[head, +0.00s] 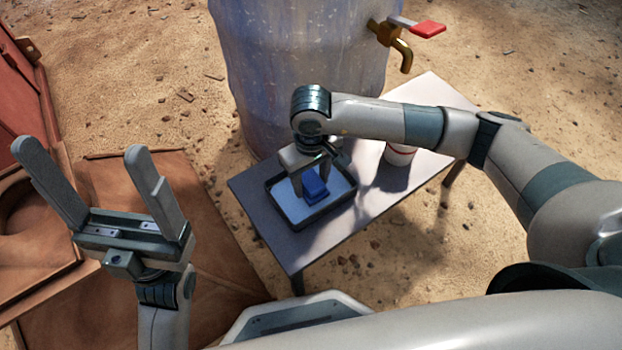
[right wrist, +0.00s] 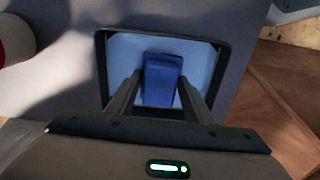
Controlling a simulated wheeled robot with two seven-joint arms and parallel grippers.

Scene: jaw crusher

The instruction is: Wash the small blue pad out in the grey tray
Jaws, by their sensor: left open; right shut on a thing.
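The small blue pad (head: 314,186) is over the grey tray (head: 333,217), which holds light blue water and stands on a small table. My right gripper (head: 311,190) points down over the tray and is shut on the pad. In the right wrist view the pad (right wrist: 162,80) sits between the two fingers, with the tray (right wrist: 101,72) around it. I cannot tell whether the pad touches the water. My left gripper (head: 92,185) is raised at the left, open and empty, well away from the tray.
The grey table (head: 285,245) has a white cup-like container (head: 398,155) behind my right arm. A large barrel (head: 290,60) with a brass tap (head: 402,50) and red handle stands behind. Rusty brown metal (head: 215,240) lies at the left. Sandy ground surrounds the table.

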